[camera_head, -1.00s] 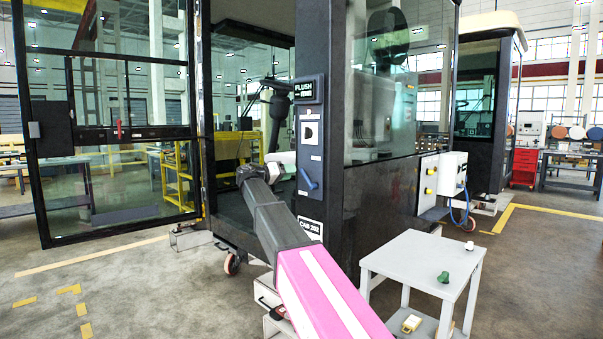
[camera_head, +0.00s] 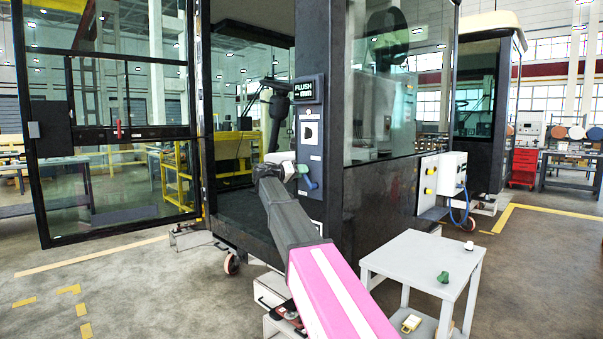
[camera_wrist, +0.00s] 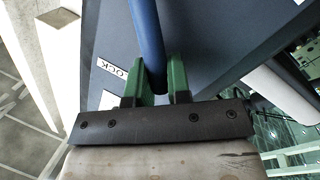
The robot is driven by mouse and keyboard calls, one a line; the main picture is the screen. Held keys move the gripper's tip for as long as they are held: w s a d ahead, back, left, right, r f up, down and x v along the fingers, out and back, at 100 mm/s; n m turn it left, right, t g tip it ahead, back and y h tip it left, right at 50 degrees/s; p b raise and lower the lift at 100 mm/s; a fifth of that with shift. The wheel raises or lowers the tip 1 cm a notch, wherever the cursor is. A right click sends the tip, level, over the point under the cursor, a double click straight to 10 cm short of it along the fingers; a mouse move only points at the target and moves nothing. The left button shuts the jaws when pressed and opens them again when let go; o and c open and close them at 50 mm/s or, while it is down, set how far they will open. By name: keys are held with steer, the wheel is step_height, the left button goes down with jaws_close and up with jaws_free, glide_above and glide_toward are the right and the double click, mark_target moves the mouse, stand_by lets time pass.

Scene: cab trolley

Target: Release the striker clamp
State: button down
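The striker clamp is on the dark cab post, with a blue lever (camera_head: 311,184) below a white plate with a black latch-like mark (camera_head: 311,133). In the wrist view the blue lever (camera_wrist: 147,35) comes down from the top, and its rounded end sits between my gripper's two green fingers (camera_wrist: 160,75). The fingers are close together on either side of it and look shut on it. In the head view my gripper (camera_head: 303,170) is at the lever and covers its upper part. A partly covered label reading "OCK" (camera_wrist: 112,68) lies beside the left finger.
A display reading "FLUSH" (camera_head: 307,90) is above the clamp. The glazed cab door (camera_head: 110,135) stands open at left. A grey table (camera_head: 425,262) with a small green object (camera_head: 443,277) stands at right. Floor at lower left is clear.

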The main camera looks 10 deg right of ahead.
mark_target(303, 182)
steer(key=shift+w+a+f+n+t+h, duration=0.35)
steer(key=shift+f+n, duration=0.65)
steer(key=shift+n, duration=0.85)
steer(key=shift+w+a+f+n+t+h, duration=0.15)
steer(key=shift+w+f+n+t, duration=0.3)
steer(key=shift+f+n, duration=0.95)
steer(key=shift+w+a+f+n+t+h, duration=0.2)
steer(key=shift+w+a+f+n+t, duration=0.3)
steer(key=shift+n, duration=1.75)
steer(key=shift+s+d+f, duration=0.15)
steer(key=shift+s+f, duration=0.05)
steer(key=c, duration=1.1)
jaws_free()
steer(key=v, duration=1.1)
steer(key=shift+r, duration=0.1)
